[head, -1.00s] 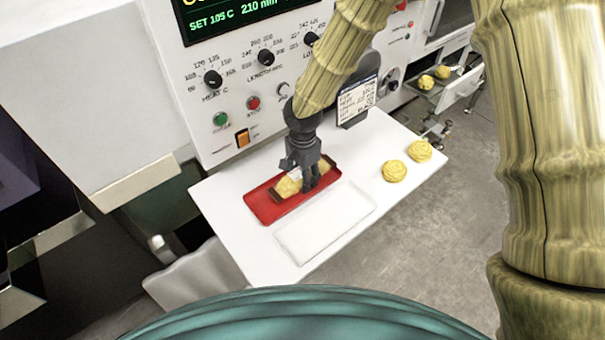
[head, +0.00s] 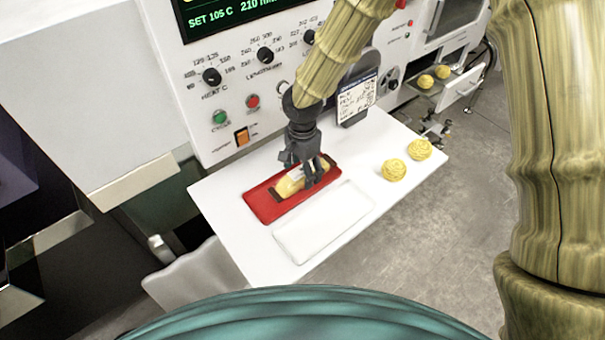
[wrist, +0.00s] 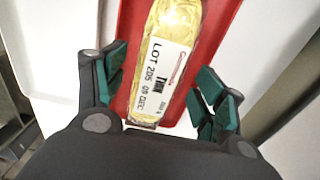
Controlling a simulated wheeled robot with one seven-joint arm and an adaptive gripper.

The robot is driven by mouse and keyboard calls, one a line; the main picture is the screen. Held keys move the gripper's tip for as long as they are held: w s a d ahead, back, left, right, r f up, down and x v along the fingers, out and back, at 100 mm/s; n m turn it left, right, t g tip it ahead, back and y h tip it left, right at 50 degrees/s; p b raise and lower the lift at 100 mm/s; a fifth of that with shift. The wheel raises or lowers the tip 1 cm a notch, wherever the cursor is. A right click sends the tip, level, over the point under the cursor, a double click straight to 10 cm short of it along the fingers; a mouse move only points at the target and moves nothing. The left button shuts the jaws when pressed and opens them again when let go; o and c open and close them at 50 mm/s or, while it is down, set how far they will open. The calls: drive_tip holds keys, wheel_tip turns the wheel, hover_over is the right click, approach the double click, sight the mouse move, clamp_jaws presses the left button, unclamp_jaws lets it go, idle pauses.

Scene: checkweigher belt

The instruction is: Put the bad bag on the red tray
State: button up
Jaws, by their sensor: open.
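A yellow bag (head: 291,185) with dark ends and a white label lies on the red tray (head: 262,207), on the white table. In the wrist view the bag (wrist: 172,70) shows its label, with "LOT 205" and a barcode, and lies lengthwise on the red tray (wrist: 215,45). My gripper (head: 306,178) is just above the right part of the bag. In the wrist view my gripper (wrist: 160,90) is open, its green-padded fingers spread either side of the bag's near end and apart from it.
A white tray (head: 322,225) lies empty beside the red one. Two round yellow items (head: 394,170) sit at the table's right end. The machine's control panel (head: 240,100) and a label card (head: 357,98) stand behind. More yellow items (head: 427,81) lie at the far right.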

sight(302, 170)
wheel_tip(302, 170, up, 10)
drive_tip(key=b, duration=0.2)
idle(0.3)
idle(1.3)
